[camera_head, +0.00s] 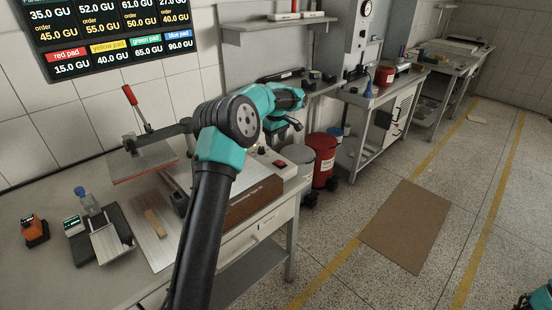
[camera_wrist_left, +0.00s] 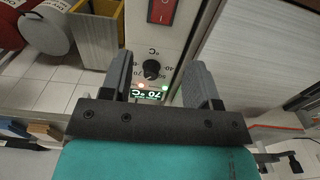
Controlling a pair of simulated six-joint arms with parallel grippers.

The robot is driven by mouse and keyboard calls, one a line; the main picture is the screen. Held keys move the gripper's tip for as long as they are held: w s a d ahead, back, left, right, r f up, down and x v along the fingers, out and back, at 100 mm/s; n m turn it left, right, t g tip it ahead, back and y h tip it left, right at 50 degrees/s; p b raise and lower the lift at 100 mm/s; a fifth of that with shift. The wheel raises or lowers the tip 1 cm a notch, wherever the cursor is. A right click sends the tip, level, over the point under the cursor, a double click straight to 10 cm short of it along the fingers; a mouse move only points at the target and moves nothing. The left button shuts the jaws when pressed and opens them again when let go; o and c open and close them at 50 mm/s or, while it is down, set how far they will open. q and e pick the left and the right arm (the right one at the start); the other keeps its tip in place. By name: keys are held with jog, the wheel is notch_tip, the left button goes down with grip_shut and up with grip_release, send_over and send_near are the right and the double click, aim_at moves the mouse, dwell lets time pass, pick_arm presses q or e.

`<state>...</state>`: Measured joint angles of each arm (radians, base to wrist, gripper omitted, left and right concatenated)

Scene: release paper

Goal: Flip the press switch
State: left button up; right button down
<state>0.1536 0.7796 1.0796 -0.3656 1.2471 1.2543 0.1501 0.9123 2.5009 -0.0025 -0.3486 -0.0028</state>
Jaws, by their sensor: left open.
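The press switch (camera_wrist_left: 162,11) is a red rocker at the top of the light control panel in the left wrist view, partly cut off by the frame edge. In the head view a small red spot on the press front (camera_head: 280,164) seems to be the switch. My left gripper (camera_wrist_left: 158,72) is open and empty, its fingers either side of the knob in the picture. In the head view it hangs above the press front (camera_head: 294,124). Contact with the panel cannot be told.
The press's raised plate (camera_head: 143,163) with a red-handled lever (camera_head: 130,95) is left of my arm. A scale (camera_head: 107,242) and an orange device (camera_head: 34,231) sit on the bench. Grey (camera_head: 298,160) and red bins (camera_head: 323,160) stand beside it. A teal and black part shows at bottom right.

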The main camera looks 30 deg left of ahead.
aim_at(276, 161)
pick_arm(q)
notch_tip(276, 161, down, 9)
jog(key=shift+f, duration=0.1)
dwell(0.3)
jog(key=c, duration=0.9)
jog(key=shift+s+d+r+t+y, duration=0.1)
jog(key=shift+d+r+t+y, duration=0.1)
jog(key=shift+y, duration=0.55)
jog(key=shift+d+r+t+y, duration=0.1)
jog(key=shift+t+y, duration=0.1)
jog(key=shift+y, duration=0.5)
jog(key=shift+s+d+r+t+y, duration=0.1)
jog(key=shift+r+t+y, duration=0.1)
jog(key=shift+y, duration=0.55)
